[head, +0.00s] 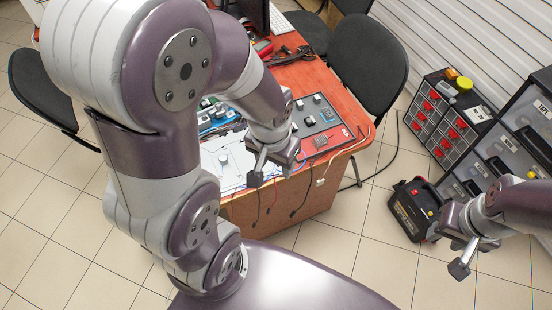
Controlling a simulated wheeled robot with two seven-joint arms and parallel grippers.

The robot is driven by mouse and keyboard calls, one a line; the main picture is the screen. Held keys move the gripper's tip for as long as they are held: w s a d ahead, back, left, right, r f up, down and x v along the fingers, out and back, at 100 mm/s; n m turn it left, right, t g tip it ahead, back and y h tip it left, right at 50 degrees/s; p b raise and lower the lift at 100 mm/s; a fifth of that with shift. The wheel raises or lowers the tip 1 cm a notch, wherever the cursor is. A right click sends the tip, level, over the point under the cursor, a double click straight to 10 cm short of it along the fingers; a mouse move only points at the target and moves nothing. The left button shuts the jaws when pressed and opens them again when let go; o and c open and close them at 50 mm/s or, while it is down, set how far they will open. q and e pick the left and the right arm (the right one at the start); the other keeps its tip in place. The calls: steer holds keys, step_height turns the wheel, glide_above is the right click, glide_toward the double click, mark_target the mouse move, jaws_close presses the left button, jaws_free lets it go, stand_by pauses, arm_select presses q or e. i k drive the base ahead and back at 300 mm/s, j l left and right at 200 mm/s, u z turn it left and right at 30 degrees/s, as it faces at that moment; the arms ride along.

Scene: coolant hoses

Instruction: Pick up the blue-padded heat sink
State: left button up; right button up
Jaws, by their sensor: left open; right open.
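I cannot make out a blue-padded heat sink for certain. A small grey finned block (320,141) sits on the dark, red-edged panel (325,123) at the table's right end; no blue pad shows on it. Blue parts (212,118) lie further left on the table, partly hidden behind my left arm. My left gripper (271,173) is open and empty, in front of the panel and over the table's near edge. My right gripper (447,254) is open and empty, out over the floor at the right, well away from the table.
The orange table (345,104) carries a white sheet (226,160), cables, and a keyboard (281,22) at the back. Black chairs (368,60) stand around it. A black box (412,208) is on the floor, near drawer units (440,122). Tiled floor is open in front.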

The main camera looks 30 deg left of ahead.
mark_target(327, 115)
steer(key=u, duration=1.15)
steer(key=i+l+u, duration=0.25)
steer(key=l, duration=0.2)
steer(key=i+l+u, duration=0.1)
steer(key=l+u, duration=0.15)
steer(key=l, duration=0.25)
steer(key=i+l+u, duration=0.2)
steer(key=l, duration=0.3)
steer(key=l+u, duration=0.25)
steer(key=l, duration=0.25)
steer(key=u, duration=0.7)
